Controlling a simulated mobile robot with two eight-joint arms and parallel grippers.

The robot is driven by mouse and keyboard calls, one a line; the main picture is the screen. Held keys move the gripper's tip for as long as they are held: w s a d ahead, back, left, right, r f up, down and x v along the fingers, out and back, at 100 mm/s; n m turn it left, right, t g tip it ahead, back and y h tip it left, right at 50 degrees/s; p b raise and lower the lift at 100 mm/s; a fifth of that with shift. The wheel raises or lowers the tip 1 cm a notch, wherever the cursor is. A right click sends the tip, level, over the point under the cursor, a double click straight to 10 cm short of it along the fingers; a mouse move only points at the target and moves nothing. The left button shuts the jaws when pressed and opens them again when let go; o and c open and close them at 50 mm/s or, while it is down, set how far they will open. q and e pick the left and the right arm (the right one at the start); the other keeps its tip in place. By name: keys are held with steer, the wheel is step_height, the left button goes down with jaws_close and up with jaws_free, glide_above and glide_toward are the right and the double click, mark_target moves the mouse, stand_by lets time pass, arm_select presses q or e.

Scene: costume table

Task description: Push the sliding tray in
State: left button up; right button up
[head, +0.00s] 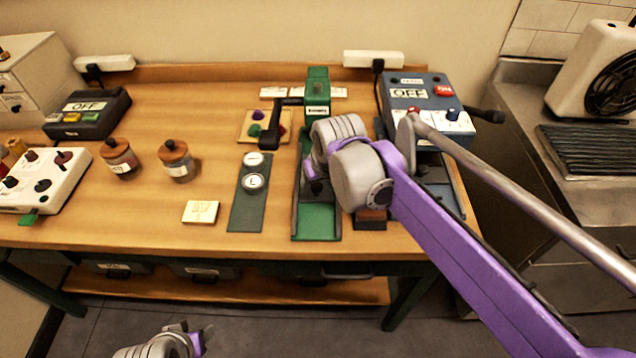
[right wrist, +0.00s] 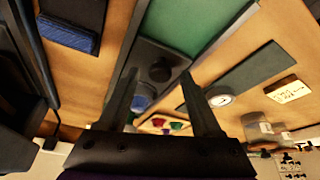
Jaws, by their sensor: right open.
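The sliding tray (right wrist: 155,50) shows in the right wrist view as a dark grey plate with a round black knob, set in a long dark-edged channel beside a bare green stretch. In the head view this green channel (head: 317,220) runs toward the table's front, below a green press; my right wrist hides most of the tray. My right gripper (right wrist: 164,74) is open, its two fingers apart on either side of the knob in the picture. I cannot tell whether they touch it. My left gripper (head: 190,340) is low at the bottom edge, away from the table; its jaws are unclear.
The green press (head: 317,95) with a black lever stands at the channel's back. A blue-grey box (head: 420,97) marked OFF stands to the right. Left of the channel lie a dark strip with dials (head: 247,205), a small card (head: 201,212) and two jars (head: 178,162).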

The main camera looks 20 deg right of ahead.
steer(key=shift+f, duration=0.1)
jaws_close()
stand_by(0.3)
stand_by(1.1)
